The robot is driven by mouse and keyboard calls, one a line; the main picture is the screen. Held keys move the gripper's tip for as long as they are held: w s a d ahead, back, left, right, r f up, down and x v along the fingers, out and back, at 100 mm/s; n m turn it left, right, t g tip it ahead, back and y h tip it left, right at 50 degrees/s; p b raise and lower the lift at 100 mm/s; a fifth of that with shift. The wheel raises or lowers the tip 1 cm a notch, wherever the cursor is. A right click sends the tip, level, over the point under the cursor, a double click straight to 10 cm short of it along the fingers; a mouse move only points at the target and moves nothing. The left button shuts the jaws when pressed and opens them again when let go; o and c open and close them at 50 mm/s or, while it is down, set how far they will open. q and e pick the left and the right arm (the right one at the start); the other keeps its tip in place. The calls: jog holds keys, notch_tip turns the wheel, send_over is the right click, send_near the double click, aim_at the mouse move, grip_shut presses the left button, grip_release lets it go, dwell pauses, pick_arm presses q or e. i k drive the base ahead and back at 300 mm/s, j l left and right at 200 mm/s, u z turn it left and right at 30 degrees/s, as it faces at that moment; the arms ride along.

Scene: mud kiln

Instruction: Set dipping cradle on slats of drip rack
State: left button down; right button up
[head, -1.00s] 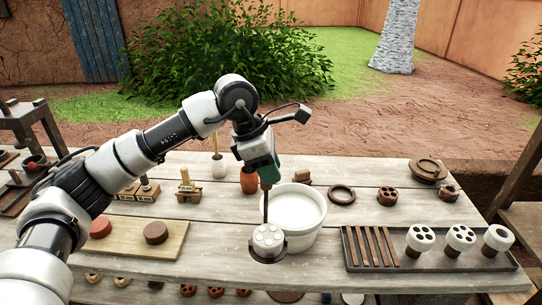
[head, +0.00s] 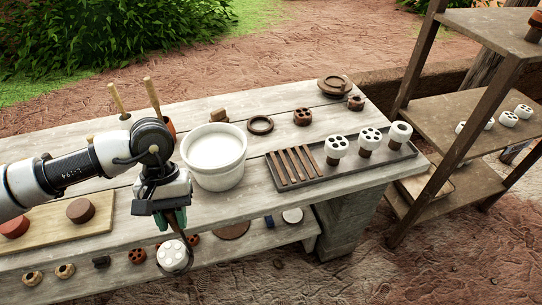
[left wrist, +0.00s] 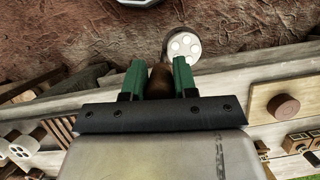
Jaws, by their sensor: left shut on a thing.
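My left gripper (head: 172,218) is shut on the dark handle of the dipping cradle (head: 189,252), which hangs down below it. The cradle holds a round white piece (head: 173,254) with several holes in its top. In the left wrist view the handle (left wrist: 160,78) is between the green fingers, and the white piece (left wrist: 183,45) shows beyond them. The cradle appears in front of the bench's front edge. The drip rack (head: 382,162) is a dark tray on the bench to the right; its brown slats (head: 296,167) are bare. My right gripper is out of view.
A white bucket (head: 216,180) of pale liquid stands between my gripper and the rack. White-topped pieces (head: 336,147) stand on the rack's right part. A lower shelf (head: 255,245) holds small pieces. A shelf unit (head: 440,120) stands at right.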

aim_at(295, 163)
jog(key=i+l+u, duration=0.15)
jog(key=l+u, duration=0.2)
jog(key=l, duration=0.35)
jog(key=i+l+u, duration=0.1)
jog(key=l+u, duration=0.25)
jog(key=l, duration=0.35)
